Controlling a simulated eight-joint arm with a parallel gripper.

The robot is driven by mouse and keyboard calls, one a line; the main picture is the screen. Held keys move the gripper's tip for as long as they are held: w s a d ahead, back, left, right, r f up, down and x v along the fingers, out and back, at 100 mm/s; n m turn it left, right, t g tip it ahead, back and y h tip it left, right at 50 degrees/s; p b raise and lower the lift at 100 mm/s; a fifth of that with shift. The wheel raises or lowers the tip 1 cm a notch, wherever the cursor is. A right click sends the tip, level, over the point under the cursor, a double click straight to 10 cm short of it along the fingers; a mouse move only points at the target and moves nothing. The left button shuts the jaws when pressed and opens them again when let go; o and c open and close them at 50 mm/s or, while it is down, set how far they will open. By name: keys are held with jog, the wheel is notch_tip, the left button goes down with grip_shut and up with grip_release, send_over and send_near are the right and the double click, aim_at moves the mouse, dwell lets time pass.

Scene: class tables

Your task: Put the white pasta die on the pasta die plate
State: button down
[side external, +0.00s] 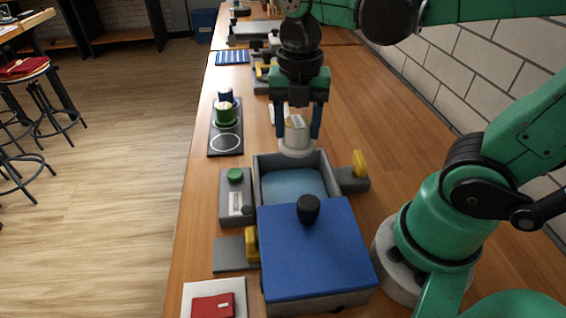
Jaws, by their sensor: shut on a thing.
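My gripper (297,126) points down with its two blue fingers on either side of a white round piece, which looks like the white pasta die (297,140). It is shut on this die. The die is above or near the far rim of a grey bin; I cannot tell if it touches it. A dark plate (213,152) lies to the left, most likely the pasta die plate. A green round piece (225,116) and a blue one (225,97) stand on its far part. A white-outlined circle at its near end is empty.
The grey bin (258,172) has a light blue inside and a blue lid (315,255) with a black knob over its near part. A box with a green button (235,175) stands left of it. Yellow-handled parts flank the bin. A red item (213,307) lies at the front left.

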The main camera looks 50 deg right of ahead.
aim_at(293, 120)
notch_tip(293, 120, up, 7)
jog(key=shift+r, duration=0.15)
jog(key=shift+w+r, duration=0.1)
jog(key=shift+r, duration=0.25)
jog(key=shift+w+r, duration=0.15)
jog(key=shift+w, duration=0.1)
jog(key=w+d+f, duration=0.1)
jog(key=w+f, duration=0.2)
jog(key=w, duration=0.5)
jog(key=w+d+f, duration=0.1)
jog(key=w+f, duration=0.2)
jog(key=w, duration=0.6)
jog(key=shift+m, duration=0.5)
jog(key=w+f, duration=0.1)
jog(key=f, duration=0.3)
jog(key=w+d+f, duration=0.1)
jog(key=f, duration=0.4)
jog(key=w+f, duration=0.2)
jog(key=f, duration=0.3)
jog(key=shift+w+d, duration=0.1)
jog(key=shift+d, duration=0.15)
